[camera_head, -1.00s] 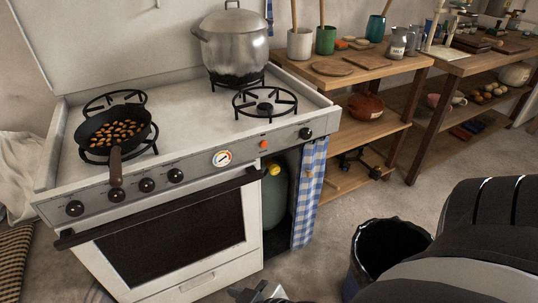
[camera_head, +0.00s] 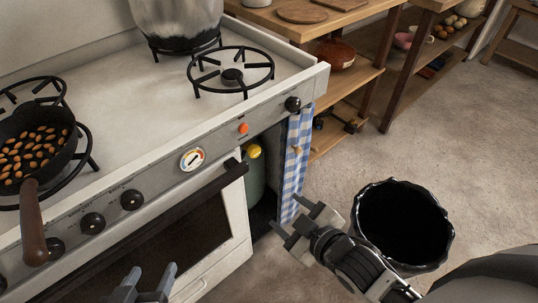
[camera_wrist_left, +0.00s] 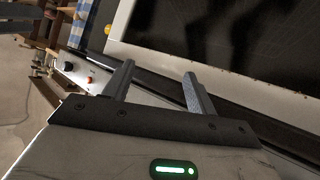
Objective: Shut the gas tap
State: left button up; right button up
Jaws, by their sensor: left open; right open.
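The yellow gas tap (camera_head: 253,150) sits on top of the green gas cylinder (camera_head: 255,178), in the open bay at the stove's right end. The oven door's edge and the bay's shade hide part of the cylinder. A blue checked curtain (camera_head: 293,170) hangs at the right of the bay. My right gripper (camera_head: 285,210) is open and empty, low in front of the curtain, below and right of the tap. My left gripper (camera_head: 150,272) is open and empty in front of the oven door; its fingers also show in the left wrist view (camera_wrist_left: 158,80).
The stove front (camera_head: 192,160) has knobs, a gauge and a dark door handle (camera_head: 150,232) that juts out. A pan of nuts (camera_head: 35,150) has its handle over the front edge. A black bin (camera_head: 405,225) stands right of my right gripper.

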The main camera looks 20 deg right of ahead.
jog(key=w+d+f+n+t+b, duration=0.3)
jog(key=w+d+f+n+b, duration=0.1)
jog(key=w+f+n+b, duration=0.3)
jog(key=n+t+y+b, duration=0.25)
jog(key=n+b, duration=0.85)
jog(key=n, duration=0.6)
send_near(257, 154)
jog(key=shift+m+g+y, duration=0.3)
jog(key=shift+g+y, duration=0.15)
jog(key=x, duration=0.3)
jog(key=b+x, duration=0.1)
jog(key=x, duration=0.6)
jog(key=shift+w+d+r, duration=0.3)
jog(key=shift+w, duration=0.15)
pick_arm(q)
jog(key=w+d+f+t+h, duration=0.1)
jog(key=d+f+h, duration=0.3)
jog(key=f, duration=0.4)
jog(key=shift+d+n+t, duration=0.3)
jog(key=shift+d+t, duration=0.3)
jog(key=shift+t, duration=0.1)
pick_arm(e)
jog(key=shift+w+a, duration=0.1)
jog(key=shift+w, duration=0.05)
jog(key=shift+c, duration=0.7)
pick_arm(q)
jog(key=shift+r, duration=0.15)
pick_arm(e)
jog(key=c, duration=0.9)
